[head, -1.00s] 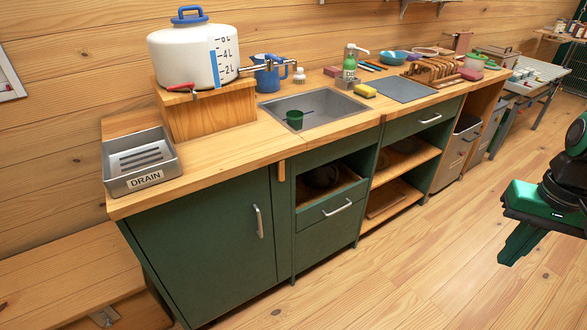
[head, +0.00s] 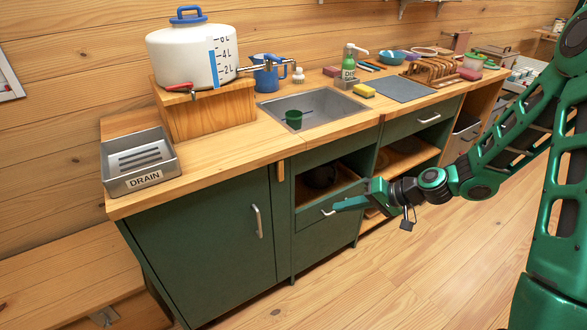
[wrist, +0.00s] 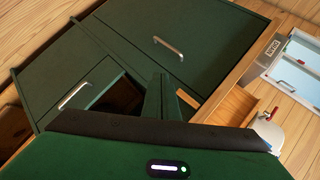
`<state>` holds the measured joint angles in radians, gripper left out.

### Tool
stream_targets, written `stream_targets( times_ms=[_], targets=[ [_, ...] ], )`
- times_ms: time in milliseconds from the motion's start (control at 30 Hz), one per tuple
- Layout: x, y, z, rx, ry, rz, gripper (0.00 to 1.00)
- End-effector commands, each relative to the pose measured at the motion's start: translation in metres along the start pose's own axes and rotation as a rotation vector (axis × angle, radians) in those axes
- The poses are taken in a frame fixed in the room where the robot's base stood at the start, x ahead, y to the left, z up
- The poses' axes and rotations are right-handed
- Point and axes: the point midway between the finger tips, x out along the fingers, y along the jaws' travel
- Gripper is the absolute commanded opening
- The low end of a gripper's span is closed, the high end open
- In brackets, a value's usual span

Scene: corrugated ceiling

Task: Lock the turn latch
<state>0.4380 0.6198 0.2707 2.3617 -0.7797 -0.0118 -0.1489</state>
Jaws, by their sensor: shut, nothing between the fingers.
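The turn latch (head: 280,171) is a small wooden bar just under the countertop edge. It hangs upright at the seam between the large green door (head: 205,245) and the open shelf unit. The door looks closed. My gripper (head: 337,208) is in front of the drawer under the shelf, right of and below the latch and apart from it. Its fingers are shut and empty, pointing left. In the wrist view, the green fingers (wrist: 160,97) are together, and the latch (wrist: 187,98) shows just right of their tips.
The countertop edge (head: 230,172) overhangs just above the latch. The door handle (head: 258,221) and drawer handle (head: 338,208) stick out. On the counter are a drain tray (head: 140,182), a water tank (head: 185,58) and a sink (head: 325,103). The floor in front is clear.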

Motion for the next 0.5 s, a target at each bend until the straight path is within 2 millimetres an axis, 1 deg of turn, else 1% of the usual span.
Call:
stream_targets(
  times_ms=[33,100,200,333,500],
  targets=[
    [0.013,-0.005,-0.005,0.032,0.029,-0.06,0.0],
    [0.026,-0.015,-0.015,0.071,0.078,-0.141,0.0],
    [0.04,-0.026,-0.033,0.142,0.158,-0.252,0.0],
    [0.049,-0.036,-0.058,0.247,0.264,-0.379,0.0],
    [0.051,-0.036,-0.084,0.374,0.38,-0.492,0.0]
  ],
)
